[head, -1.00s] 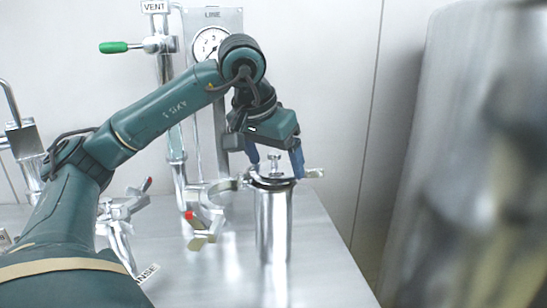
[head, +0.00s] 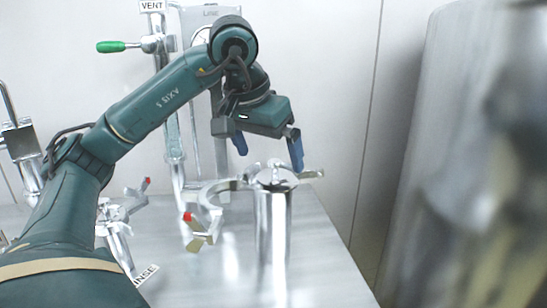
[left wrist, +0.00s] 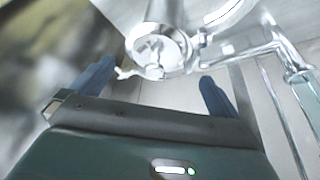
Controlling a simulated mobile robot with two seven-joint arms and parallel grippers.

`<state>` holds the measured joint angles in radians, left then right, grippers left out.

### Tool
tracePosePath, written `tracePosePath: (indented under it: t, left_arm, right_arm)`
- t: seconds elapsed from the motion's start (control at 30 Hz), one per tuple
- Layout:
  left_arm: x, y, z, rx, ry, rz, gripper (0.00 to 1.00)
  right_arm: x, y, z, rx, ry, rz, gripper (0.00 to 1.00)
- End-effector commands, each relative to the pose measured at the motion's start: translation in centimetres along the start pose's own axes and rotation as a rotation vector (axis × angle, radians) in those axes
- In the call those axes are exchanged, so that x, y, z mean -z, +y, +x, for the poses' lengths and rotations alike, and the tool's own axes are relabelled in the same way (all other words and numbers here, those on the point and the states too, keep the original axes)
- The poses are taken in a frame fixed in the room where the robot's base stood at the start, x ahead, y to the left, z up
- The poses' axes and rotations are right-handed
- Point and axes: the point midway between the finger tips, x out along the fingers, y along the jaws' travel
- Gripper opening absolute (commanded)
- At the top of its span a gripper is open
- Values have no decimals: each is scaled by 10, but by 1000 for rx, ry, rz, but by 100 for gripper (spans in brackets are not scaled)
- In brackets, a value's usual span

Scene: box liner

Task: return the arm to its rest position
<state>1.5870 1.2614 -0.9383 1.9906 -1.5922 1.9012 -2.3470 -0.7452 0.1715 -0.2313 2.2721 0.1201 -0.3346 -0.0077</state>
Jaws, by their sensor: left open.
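My left gripper (head: 268,151) is in the middle of the head view, above a shiny metal canister (head: 273,220). Its two blue fingers are spread apart with nothing between them. In the left wrist view the gripper (left wrist: 155,85) also shows its blue fingers apart, and the canister's round top (left wrist: 158,48) lies beyond them. The canister stands upright on the metal table, its lid with a small knob on top. My right gripper does not show.
A metal clamp ring (head: 222,190) surrounds or adjoins the canister's upper part; I cannot tell which. Behind are a green-handled valve (head: 110,46) and a gauge panel. Red-tipped valves (head: 187,217) stand left of the canister. A large blurred metal shape (head: 470,160) fills the right side.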

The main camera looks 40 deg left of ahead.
Motion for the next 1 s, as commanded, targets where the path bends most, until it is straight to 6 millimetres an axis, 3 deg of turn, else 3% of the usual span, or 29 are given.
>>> tracePosePath:
  t: [0.03,0.23,0.4,0.6,1.0]
  left_arm:
    - [2,2,-16,-4,9,4,100]
    - [4,3,-70,-3,22,6,100]
    - [3,5,-96,-5,27,10,100]
    - [2,5,-106,-7,28,9,100]
    - [1,5,-106,-7,29,10,100]
  right_arm:
    - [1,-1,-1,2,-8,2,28]
    - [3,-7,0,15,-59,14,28]
    - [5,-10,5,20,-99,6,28]
    - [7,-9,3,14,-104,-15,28]
    - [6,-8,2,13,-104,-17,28]
